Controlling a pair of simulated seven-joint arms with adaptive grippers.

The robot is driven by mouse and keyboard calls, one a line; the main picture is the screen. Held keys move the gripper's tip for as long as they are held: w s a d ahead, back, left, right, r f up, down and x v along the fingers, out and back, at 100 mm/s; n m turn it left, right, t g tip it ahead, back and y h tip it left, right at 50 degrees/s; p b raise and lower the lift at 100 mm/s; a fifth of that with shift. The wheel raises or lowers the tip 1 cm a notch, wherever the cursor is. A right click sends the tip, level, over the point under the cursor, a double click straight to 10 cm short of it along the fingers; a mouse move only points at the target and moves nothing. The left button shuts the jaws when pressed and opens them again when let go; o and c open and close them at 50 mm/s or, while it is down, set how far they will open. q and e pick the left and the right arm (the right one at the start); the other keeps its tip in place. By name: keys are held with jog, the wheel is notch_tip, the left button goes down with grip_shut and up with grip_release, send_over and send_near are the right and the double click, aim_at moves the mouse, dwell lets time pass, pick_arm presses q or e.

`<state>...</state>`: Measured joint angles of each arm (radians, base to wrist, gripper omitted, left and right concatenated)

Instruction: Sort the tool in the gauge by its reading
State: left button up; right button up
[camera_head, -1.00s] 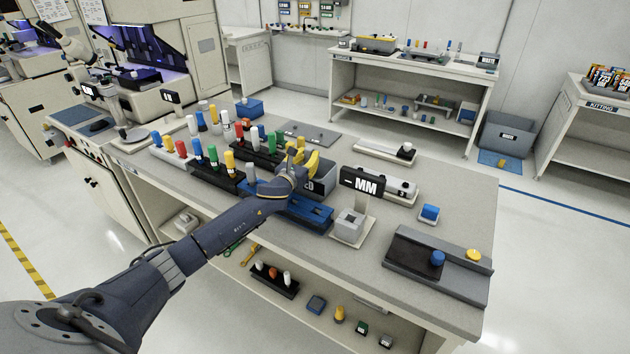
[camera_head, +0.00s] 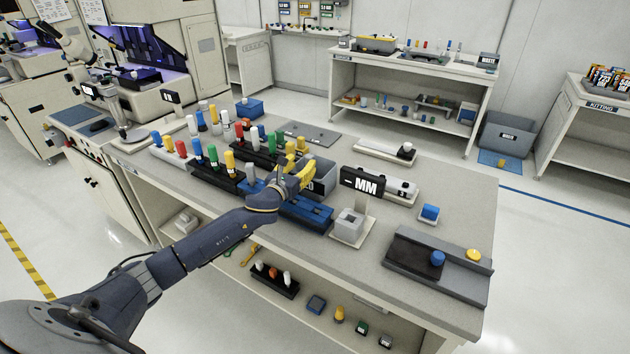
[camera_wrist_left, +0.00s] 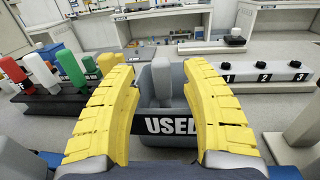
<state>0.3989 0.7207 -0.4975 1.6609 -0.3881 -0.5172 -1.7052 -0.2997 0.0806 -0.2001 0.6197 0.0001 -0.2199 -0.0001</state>
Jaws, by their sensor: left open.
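My left gripper (camera_head: 305,172) is open over the grey bin (camera_head: 322,176) marked USED. In the left wrist view its yellow fingers (camera_wrist_left: 163,90) stand apart on either side of a grey upright tool (camera_wrist_left: 162,82) at the bin (camera_wrist_left: 178,126). I cannot tell whether the tool touches the bin floor. The gauge (camera_head: 350,224) is a pale block on a white base, with a black display (camera_head: 362,182) behind it. Only the letters MM are legible there. My right gripper is not in view.
Black racks (camera_head: 218,178) of coloured tools stand left of the bin. A blue block (camera_head: 308,208) lies in front of it. A numbered strip with black knobs (camera_wrist_left: 265,72) lies beyond to the right. A dark tray (camera_head: 410,262) with a blue knob is at the front right.

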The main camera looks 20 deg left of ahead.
pick_arm(q)
jog(key=shift+s, duration=3.3)
